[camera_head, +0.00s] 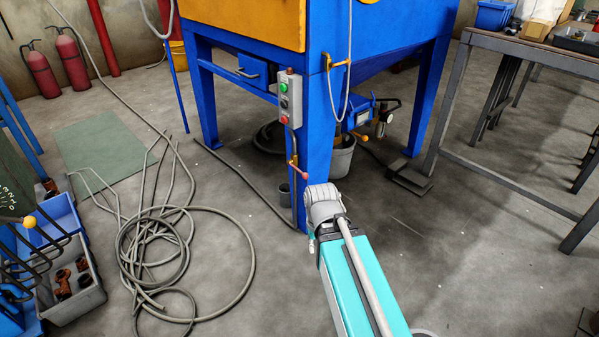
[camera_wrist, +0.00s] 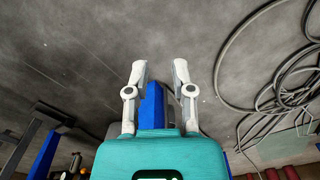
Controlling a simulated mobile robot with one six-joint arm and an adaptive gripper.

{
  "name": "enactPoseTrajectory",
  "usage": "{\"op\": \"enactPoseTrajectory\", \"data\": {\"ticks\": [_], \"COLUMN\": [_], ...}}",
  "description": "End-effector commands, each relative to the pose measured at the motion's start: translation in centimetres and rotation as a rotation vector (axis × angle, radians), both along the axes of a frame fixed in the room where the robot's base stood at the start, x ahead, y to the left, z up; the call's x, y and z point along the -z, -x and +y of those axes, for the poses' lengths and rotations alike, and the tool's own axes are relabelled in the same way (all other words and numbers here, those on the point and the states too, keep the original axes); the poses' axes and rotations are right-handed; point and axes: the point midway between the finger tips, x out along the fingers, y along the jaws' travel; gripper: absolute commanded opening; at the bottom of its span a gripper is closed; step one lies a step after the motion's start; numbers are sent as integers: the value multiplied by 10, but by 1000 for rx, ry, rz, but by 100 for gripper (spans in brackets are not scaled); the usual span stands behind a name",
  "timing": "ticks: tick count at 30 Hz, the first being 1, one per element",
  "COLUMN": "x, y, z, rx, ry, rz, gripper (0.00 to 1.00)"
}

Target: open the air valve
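A small valve (camera_head: 293,160) with a brass-coloured body and a lever ending in a reddish ball knob (camera_head: 304,175) is on a thin pipe along the front blue leg (camera_head: 318,150) of the blast cabinet; it looks like the air valve. My arm's grey end joint shows just below and right of the knob in the head view, and my fingers cannot be made out there. In the wrist view my gripper (camera_wrist: 159,72) is open and empty, its two fingers apart. A blue leg (camera_wrist: 153,105) shows behind and between them. I cannot make out the valve in the wrist view.
A control box (camera_head: 290,98) with buttons is mounted above the valve. Coiled hoses (camera_head: 160,245) lie on the floor at left, near a grey bin (camera_head: 75,296). A metal workbench (camera_head: 500,42) stands at right.

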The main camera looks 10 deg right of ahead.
Motion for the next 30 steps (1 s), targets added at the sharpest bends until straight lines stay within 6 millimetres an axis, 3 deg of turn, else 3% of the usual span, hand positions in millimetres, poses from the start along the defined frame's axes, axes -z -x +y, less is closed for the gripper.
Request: {"op": "enactPoseTrajectory", "data": {"ticks": [1,3,4,11,30], "x": [-1,-4,-6,-31,-131], "y": [-1,-4,-6,-31,-138], "z": [0,0,0,2,8], "rx": [-6,-22,-34,-218,-1098], "ry": [0,-1,-1,-6,-21], "rz": [0,0,0,-2,-22], "gripper": [14,1,0,0,0]}}
